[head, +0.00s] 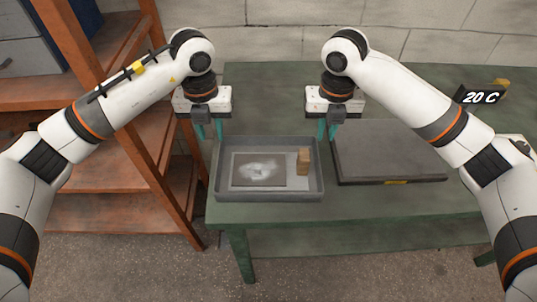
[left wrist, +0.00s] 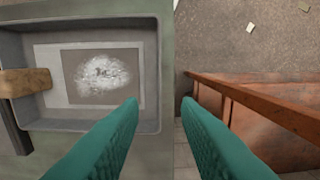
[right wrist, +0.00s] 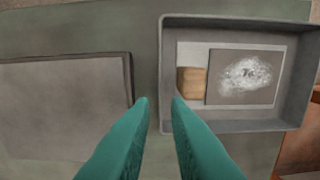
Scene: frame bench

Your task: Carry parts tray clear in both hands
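The grey parts tray (head: 267,197) lies flat on the green bench. It holds a sheet with a whitish powdery patch (head: 259,170) and a small wooden block (head: 303,161). My left gripper (head: 208,134) is open and empty, above the tray's left side. In the left wrist view its fingers (left wrist: 160,104) stand apart on either side of the line of the tray's side wall (left wrist: 164,60). My right gripper (head: 327,132) is open above the tray's right side. In the right wrist view its fingers (right wrist: 160,100) appear either side of the tray wall (right wrist: 163,60); contact cannot be told.
A dark flat slab (head: 385,152) with a yellow label lies on the bench (head: 380,215) just right of the tray, with a narrow gap. A wooden shelf (head: 120,215) stands close at the left.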

